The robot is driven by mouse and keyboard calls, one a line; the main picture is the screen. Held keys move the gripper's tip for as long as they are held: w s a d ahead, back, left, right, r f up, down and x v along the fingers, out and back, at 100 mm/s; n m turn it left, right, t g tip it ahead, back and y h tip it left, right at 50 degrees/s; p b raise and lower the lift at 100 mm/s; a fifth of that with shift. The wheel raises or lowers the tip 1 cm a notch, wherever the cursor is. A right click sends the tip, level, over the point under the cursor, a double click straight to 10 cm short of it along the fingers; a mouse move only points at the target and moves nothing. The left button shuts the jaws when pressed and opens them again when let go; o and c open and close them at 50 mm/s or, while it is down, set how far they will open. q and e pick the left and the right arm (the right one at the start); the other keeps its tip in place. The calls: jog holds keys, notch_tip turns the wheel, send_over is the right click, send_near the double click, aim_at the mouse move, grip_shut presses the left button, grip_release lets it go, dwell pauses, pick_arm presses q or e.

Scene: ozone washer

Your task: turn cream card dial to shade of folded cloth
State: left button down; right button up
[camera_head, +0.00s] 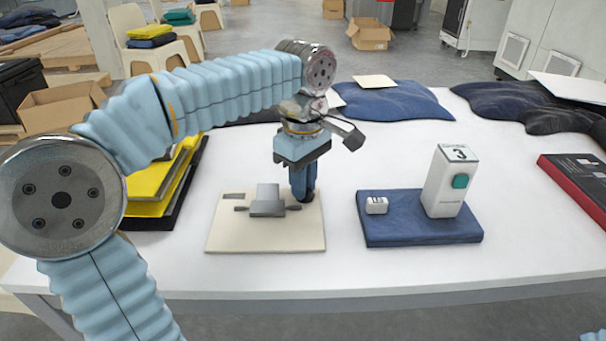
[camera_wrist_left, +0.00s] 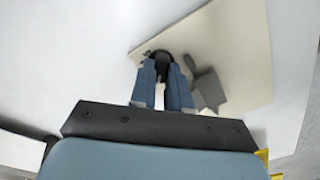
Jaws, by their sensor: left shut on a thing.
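A flat cream card (camera_head: 270,240) lies on the white table and carries a grey block (camera_head: 266,202) with small side arms. My left gripper (camera_head: 303,196) points down at the card's right side, beside the grey block. In the left wrist view its fingers (camera_wrist_left: 165,78) are shut on a round black dial (camera_wrist_left: 163,58) at the card (camera_wrist_left: 236,50). The dial's pointer and most of its markings are hidden. A folded blue cloth (camera_head: 400,236) lies right of the card, apart from it.
On the blue cloth stand a white box (camera_head: 447,192) marked 3 with a teal button, and a small white block (camera_head: 376,205). Yellow and black folders (camera_head: 150,208) lie left. Dark blue cloths (camera_head: 390,103) lie behind. A red-edged black box (camera_head: 580,178) is far right.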

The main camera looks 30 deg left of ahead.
pick_arm(q)
jog(key=m+p, duration=0.1)
jog(key=m, duration=0.3)
jog(key=shift+w+r+m+p, duration=0.1)
jog(key=shift+r+m+p, duration=0.05)
jog(key=shift+m+p, duration=0.95)
jog(key=shift+m, duration=1.5)
jog(key=c, duration=1.4)
grip_release()
jog(key=shift+o, duration=0.2)
notch_tip(320, 180, up, 14)
jog(key=shift+f+p, duration=0.2)
jog(key=shift+p, duration=0.1)
jog(key=shift+d, duration=0.1)
